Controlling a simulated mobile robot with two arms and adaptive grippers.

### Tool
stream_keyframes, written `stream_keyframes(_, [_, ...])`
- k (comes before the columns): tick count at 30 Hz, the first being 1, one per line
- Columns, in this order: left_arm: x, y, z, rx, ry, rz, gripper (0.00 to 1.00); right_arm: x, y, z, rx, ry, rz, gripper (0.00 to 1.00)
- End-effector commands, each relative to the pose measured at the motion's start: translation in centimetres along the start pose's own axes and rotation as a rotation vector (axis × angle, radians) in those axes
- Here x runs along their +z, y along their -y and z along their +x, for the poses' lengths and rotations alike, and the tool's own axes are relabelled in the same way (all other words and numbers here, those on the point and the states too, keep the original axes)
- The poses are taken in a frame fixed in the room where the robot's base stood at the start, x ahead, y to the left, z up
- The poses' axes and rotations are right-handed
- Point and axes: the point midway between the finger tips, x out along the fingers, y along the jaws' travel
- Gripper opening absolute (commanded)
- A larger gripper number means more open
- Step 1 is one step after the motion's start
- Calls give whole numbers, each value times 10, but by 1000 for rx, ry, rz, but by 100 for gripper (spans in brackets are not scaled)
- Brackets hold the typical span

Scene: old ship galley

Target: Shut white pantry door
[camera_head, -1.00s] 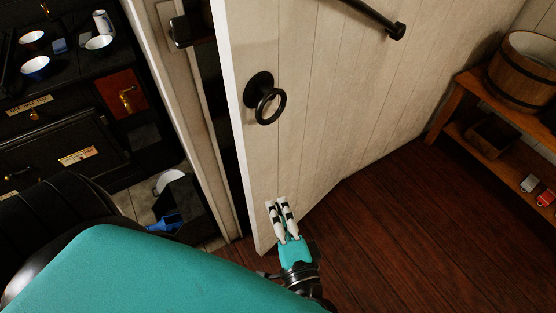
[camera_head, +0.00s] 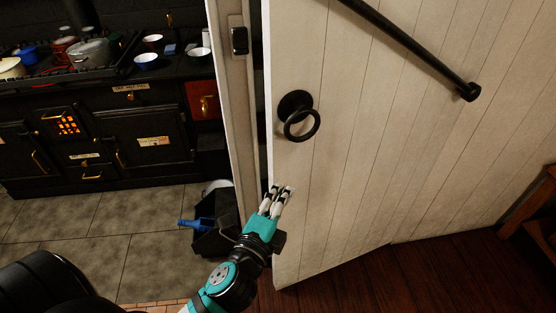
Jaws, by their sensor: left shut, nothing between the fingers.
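The white pantry door (camera_head: 370,150) is made of vertical planks and stands partly open; a dark gap shows between its left edge and the door frame (camera_head: 236,110). My left gripper (camera_head: 278,194), with white fingers and a teal body, is shut and empty. It is in front of the door's lower left edge, below the ring; I cannot tell whether it touches the door. My right gripper is not in view.
A black stove (camera_head: 100,130) with pots and bowls on top stands at the left. A black bin (camera_head: 216,240) with a blue object sits on the grey tiles by the frame. A wooden shelf (camera_head: 532,205) is at the right edge. Dark plank floor lies below the door.

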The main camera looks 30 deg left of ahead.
Motion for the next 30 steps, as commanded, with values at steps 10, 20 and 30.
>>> stream_keyframes(10, [1,14,39,-22,3,13,0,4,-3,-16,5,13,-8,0])
stream_keyframes(20, [7,14,106,-18,4,12,0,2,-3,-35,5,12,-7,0])
stream_keyframes(30, [29,12,126,-18,2,8,0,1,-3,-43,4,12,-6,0])
